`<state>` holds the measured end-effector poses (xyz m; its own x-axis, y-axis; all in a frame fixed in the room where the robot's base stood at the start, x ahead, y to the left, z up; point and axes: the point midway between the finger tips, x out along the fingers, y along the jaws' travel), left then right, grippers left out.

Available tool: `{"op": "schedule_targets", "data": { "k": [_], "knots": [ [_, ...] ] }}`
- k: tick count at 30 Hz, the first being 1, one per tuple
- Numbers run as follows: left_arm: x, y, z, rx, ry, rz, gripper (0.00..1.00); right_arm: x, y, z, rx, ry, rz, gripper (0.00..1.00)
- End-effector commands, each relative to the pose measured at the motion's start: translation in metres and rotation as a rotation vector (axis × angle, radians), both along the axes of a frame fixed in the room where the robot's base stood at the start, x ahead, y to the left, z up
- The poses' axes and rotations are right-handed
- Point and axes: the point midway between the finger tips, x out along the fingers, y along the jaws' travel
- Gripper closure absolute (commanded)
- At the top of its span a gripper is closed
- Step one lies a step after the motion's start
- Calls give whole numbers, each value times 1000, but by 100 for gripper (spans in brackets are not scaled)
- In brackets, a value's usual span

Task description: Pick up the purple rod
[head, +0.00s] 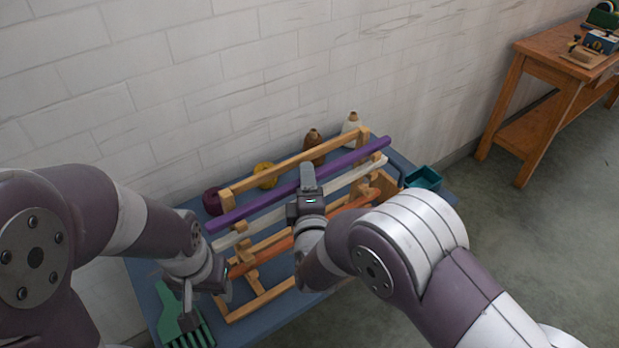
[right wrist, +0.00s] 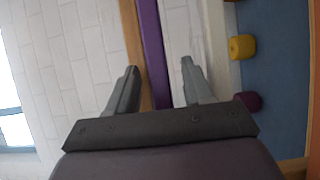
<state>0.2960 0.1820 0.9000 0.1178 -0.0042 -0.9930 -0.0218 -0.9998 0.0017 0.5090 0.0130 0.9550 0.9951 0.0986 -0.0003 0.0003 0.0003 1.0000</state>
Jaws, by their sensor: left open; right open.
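The purple rod (head: 256,200) lies slanting across the top of a wooden rack (head: 288,161), above a white rod (head: 262,220) and an orange rod (head: 272,250). My right gripper (head: 308,172) is at the middle of the purple rod and hides part of it. In the right wrist view the purple rod (right wrist: 151,50) runs between the two open fingers (right wrist: 158,82), apart from both as far as I can tell. My left gripper (head: 188,300) is open and empty, low at the left, above a green comb-like tool (head: 172,312).
The rack stands on a blue table (head: 150,275) against a white brick wall. Purple (head: 212,201) and yellow (head: 265,175) skeins and brown (head: 314,146) and cream (head: 351,123) cones stand behind it. A teal box (head: 424,178) is at the right end. A wooden workbench (head: 560,65) stands far right.

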Motion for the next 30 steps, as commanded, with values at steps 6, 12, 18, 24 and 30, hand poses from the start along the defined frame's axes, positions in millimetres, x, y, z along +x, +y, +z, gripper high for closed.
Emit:
{"op": "schedule_targets", "data": {
  "k": [6, 12, 18, 24, 30],
  "knots": [
    [0, 0, 0, 0, 0, 0, 48, 0, 0, 0, 1, 0, 0, 100],
    [0, 0, 0, 0, 0, 0, 48, 0, 0, 0, 1, -1, 0, 100],
    [0, 0, 2, 0, 0, 0, 48, 0, 0, 13, 3, -4, -1, 100],
    [0, 0, 6, 0, 0, 0, 48, 3, -9, 48, 3, -3, -6, 100],
    [0, 0, 7, 0, 0, 0, 48, 20, -55, 76, 2, -5, -8, 100]
  ]
}}
